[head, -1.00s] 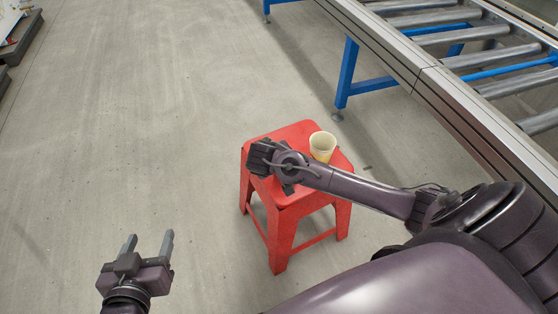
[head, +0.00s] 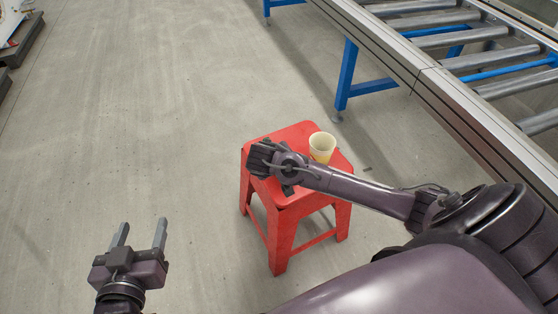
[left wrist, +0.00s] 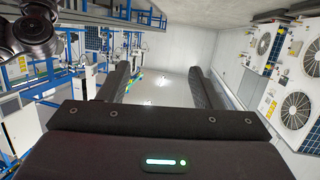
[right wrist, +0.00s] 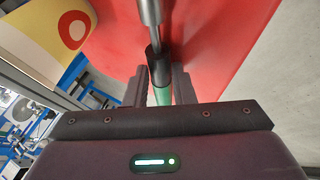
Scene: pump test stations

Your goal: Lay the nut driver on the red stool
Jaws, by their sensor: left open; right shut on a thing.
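The red stool (head: 291,134) stands on the floor in the middle of the head view, with a pale yellow cup (head: 322,147) upright on its top. My right gripper (head: 258,157) is over the left part of the stool top. In the right wrist view it is shut on the nut driver (right wrist: 158,72), which has a green handle, dark collar and grey shaft. The red stool top lies behind the nut driver; I cannot tell whether they touch. In the head view the nut driver cannot be made out. My left gripper (head: 140,234) is open and empty, left of the stool.
A roller conveyor (head: 440,85) with blue legs runs along the upper right. The cup, marked with a red ring, is close to the right gripper (right wrist: 50,30). The concrete floor left of the stool is clear.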

